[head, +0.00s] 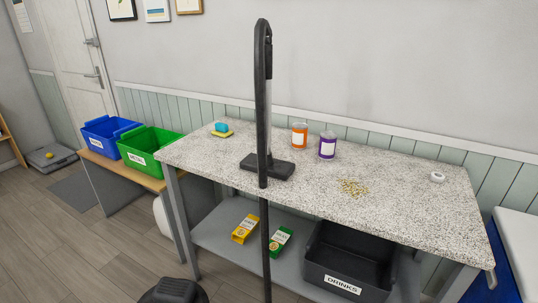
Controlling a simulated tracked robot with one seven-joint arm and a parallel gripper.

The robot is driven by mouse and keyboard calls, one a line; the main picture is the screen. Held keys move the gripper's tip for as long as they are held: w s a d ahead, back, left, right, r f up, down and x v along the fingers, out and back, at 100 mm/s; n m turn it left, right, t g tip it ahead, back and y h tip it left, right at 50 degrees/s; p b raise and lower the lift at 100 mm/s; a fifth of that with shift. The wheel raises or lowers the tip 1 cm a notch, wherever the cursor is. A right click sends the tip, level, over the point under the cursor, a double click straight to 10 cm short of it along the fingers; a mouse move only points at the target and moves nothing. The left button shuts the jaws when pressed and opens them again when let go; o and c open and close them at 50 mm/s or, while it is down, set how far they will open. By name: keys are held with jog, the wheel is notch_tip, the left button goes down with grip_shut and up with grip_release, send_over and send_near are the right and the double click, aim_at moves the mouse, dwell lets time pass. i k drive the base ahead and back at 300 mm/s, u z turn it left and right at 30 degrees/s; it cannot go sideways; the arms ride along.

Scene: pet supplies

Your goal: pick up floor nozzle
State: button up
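The floor nozzle (283,168) is a wide, dark grey foot lying flat on the speckled tabletop (225,150), left of its middle. A tube with a pale section rises from it. A tall black hose or pole (263,130) bends over at the top and runs down in front of the tube and nozzle, past the table's front edge. It hides part of the nozzle. I cannot tell how the tube and hose join. My gripper is not in view.
Behind the nozzle stand a sponge (221,133), an orange can (299,135) and a purple can (327,146). Scattered tan bits (354,188) and a small white object (437,177) lie right. Below are a drinks crate (320,262) and two boxes; blue and green bins (150,138) stand left.

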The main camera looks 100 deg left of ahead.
aim_at(278, 169)
jog(key=u, duration=0.45)
jog(key=i, duration=0.25)
jog(key=u, duration=3.1)
jog(key=i, duration=1.7)
jog(key=z, duration=0.3)
